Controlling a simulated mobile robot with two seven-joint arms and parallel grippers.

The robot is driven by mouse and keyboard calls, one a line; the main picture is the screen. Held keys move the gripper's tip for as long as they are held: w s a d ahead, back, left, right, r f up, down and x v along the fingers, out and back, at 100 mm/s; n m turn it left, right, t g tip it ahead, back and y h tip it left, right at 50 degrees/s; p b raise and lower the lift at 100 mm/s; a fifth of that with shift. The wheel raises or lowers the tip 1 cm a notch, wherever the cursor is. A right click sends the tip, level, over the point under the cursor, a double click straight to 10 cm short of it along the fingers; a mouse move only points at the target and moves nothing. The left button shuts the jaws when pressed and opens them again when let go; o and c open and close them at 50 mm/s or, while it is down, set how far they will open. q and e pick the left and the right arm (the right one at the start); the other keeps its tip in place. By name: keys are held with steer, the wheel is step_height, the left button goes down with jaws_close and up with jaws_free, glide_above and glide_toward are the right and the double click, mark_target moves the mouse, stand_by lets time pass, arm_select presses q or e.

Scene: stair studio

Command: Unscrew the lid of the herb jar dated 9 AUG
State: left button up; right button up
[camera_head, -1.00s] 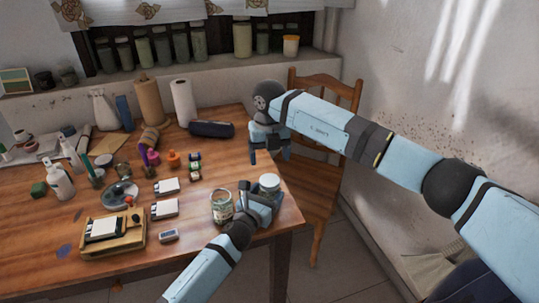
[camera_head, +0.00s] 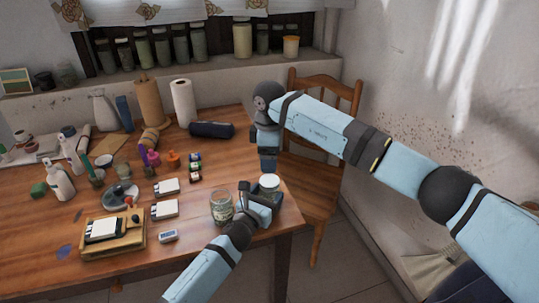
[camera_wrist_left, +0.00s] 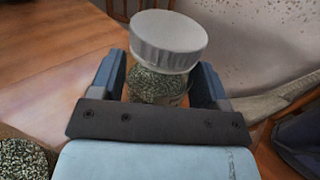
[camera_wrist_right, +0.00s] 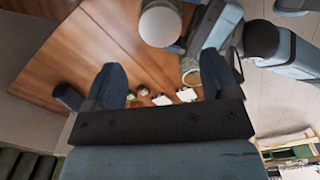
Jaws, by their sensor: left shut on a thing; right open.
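A glass herb jar with a white ribbed lid (camera_head: 269,182) stands near the right corner of the wooden table. My left gripper (camera_head: 262,200) is shut on its glass body. In the left wrist view the white lid (camera_wrist_left: 168,38) sits on top, above the fingers, with green herbs (camera_wrist_left: 158,86) below it. My right gripper (camera_head: 268,162) is open and empty, pointing down just above and behind the lid. In the right wrist view the lid (camera_wrist_right: 160,25) lies beyond the open fingers. No date is readable on the jar.
A second herb jar (camera_head: 221,207) stands close to the left of the held one, with herbs visible at its top. White card stacks (camera_head: 165,209), a small device (camera_head: 168,236) and a wooden tray (camera_head: 138,243) lie further left. A chair (camera_head: 318,190) stands behind the table's right edge.

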mark_target(269, 180)
steer(key=shift+f, duration=4)
steer(key=shift+c, duration=0.5)
